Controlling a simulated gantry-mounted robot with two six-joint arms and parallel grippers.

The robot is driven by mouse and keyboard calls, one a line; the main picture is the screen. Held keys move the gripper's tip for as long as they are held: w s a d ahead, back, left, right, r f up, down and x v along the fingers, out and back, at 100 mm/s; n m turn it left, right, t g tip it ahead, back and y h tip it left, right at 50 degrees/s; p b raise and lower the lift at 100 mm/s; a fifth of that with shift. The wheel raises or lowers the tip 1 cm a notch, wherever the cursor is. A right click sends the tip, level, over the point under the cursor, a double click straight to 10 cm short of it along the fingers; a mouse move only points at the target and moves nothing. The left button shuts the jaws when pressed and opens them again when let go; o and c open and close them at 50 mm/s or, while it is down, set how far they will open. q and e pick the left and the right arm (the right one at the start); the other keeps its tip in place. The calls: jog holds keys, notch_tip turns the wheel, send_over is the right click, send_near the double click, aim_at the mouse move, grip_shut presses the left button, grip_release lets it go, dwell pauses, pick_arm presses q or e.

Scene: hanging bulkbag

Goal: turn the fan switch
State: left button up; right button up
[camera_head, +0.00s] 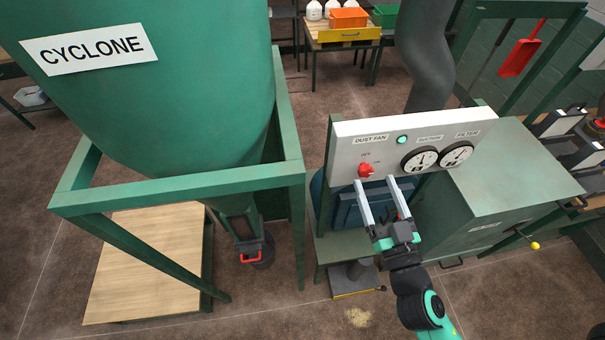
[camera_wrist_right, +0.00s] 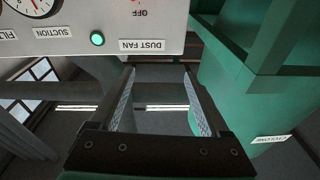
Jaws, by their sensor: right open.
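The red fan switch (camera_head: 366,170) sits on the white control panel (camera_head: 350,135), below the DUST FAN label, with small OFF and ON marks by it. Which mark its knob points at is too small to tell. A green lamp (camera_head: 402,140) is lit on the panel; it also shows in the right wrist view (camera_wrist_right: 97,39). My right gripper (camera_head: 376,181) is open and empty, its fingertips just below the switch in the picture; contact cannot be made out. In the right wrist view the panel appears upside down, with the switch almost wholly beyond the top edge. My left gripper is out of view.
Two round gauges (camera_head: 438,158) are on the panel's right half. The green cyclone (camera_head: 160,90) and its frame (camera_head: 180,185) stand close on the left. A green cabinet (camera_head: 500,180) is on the right. A grey duct (camera_head: 425,50) rises behind the panel.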

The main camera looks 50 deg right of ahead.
notch_tip(320, 180, down, 6)
jog(key=s+f+g+b, duration=0.1)
jog(key=s, duration=0.1)
pick_arm(q)
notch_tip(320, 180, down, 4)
jog(key=b, duration=0.1)
pick_arm(e)
jog(key=p, duration=0.4)
send_near(367, 173)
jog(key=w+d+r, duration=0.1)
jog(key=w+d, duration=0.1)
jog(key=w, duration=0.1)
jog(key=shift+g, duration=0.3)
jog(key=p+x, duration=0.1)
jog(key=x, duration=0.3)
jog(key=shift+d+f+p, duration=0.1)
jog(key=shift+f+p, duration=0.05)
jog(key=shift+p, duration=0.15)
jog(key=shift+w+d+f, duration=0.1)
jog(key=shift+w+d, duration=0.15)
jog(key=shift+w, duration=0.1)
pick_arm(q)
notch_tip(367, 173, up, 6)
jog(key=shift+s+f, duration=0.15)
pick_arm(e)
grip_shut()
